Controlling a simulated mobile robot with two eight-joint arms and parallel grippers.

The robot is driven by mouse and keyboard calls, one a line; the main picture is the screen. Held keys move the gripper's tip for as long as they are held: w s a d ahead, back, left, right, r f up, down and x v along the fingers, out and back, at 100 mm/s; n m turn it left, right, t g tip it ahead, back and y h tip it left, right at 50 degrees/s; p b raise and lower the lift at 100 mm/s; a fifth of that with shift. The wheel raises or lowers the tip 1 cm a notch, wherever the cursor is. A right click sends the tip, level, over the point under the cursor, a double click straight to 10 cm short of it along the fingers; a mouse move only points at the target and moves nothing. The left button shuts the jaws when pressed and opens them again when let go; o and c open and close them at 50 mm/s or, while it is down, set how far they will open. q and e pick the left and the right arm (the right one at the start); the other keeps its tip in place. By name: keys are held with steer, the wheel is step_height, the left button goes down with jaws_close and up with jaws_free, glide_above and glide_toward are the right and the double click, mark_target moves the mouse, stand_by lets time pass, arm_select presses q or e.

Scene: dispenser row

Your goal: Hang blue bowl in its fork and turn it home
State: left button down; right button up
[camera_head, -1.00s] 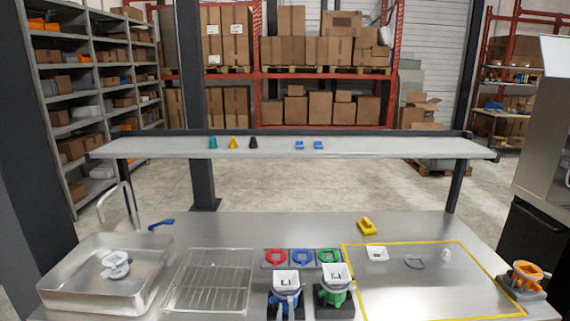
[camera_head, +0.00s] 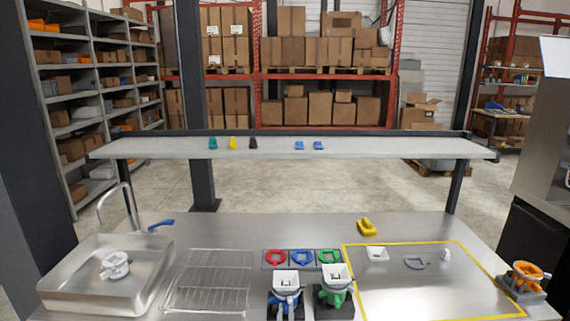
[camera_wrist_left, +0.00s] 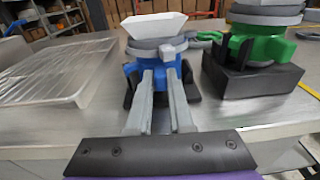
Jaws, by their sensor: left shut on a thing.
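The blue bowl (camera_wrist_left: 132,72) is in the middle of the left wrist view, under a grey ring and a white square hopper (camera_wrist_left: 155,25). It stands at a black fork stand (camera_wrist_left: 190,88), partly hidden by my fingers; I cannot tell how far it is turned. In the head view the blue bowl (camera_head: 285,297) stands at the front middle with its white hopper on top. My left gripper (camera_wrist_left: 160,76) reaches to its near side, its two grey fingers shut on the bowl; the exact contact is hard to see. My right gripper is not in view.
A green bowl unit (camera_head: 335,292) on a black block stands close on the right. A wire rack (camera_head: 208,282) and a steel basin (camera_head: 60,290) lie left. Red, blue and green rings sit in a holder (camera_head: 303,268) behind.

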mark_target(285, 290)
arm_select(q)
steer(key=shift+w+a+r, duration=0.1)
steer(key=shift+w+a, duration=0.05)
steer(key=shift+w, duration=0.05)
steer(key=shift+w+r+p, duration=0.1)
steer(key=shift+r+p, duration=0.35)
steer(key=shift+r, duration=0.4)
steer(key=shift+w+r+p, duration=0.15)
steer(key=shift+r+p, duration=0.3)
steer(key=shift+r, duration=1)
steer(key=shift+s, duration=0.2)
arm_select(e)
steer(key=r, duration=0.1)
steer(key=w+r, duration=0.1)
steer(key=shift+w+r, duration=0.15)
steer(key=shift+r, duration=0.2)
